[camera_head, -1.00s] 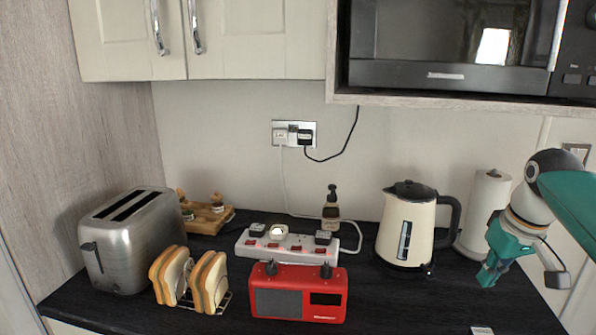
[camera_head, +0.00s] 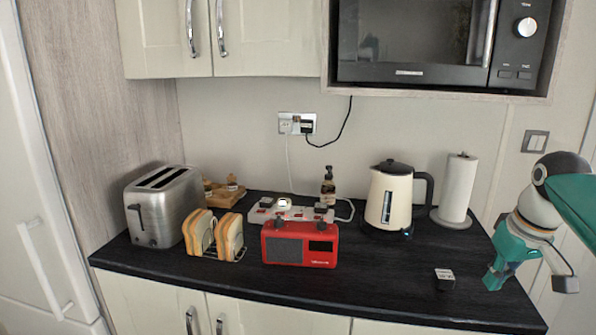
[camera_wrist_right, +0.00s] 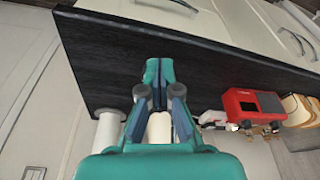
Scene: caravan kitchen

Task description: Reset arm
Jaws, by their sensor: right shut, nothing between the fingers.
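My right gripper (camera_head: 491,283) is at the right end of the dark worktop (camera_head: 330,295), fingers pointing down. It also shows in the right wrist view (camera_wrist_right: 160,68), its fingers together with nothing between them. A small dark box with a light top (camera_head: 445,279) lies on the worktop to the left of the gripper, apart from it. My left gripper is not in any view.
A cream kettle (camera_head: 388,202) and a paper towel roll (camera_head: 458,188) stand behind. A red radio (camera_head: 299,244), toast rack (camera_head: 228,238), steel toaster (camera_head: 165,208) and white power strip (camera_head: 284,213) stand further left. The front middle of the worktop is clear.

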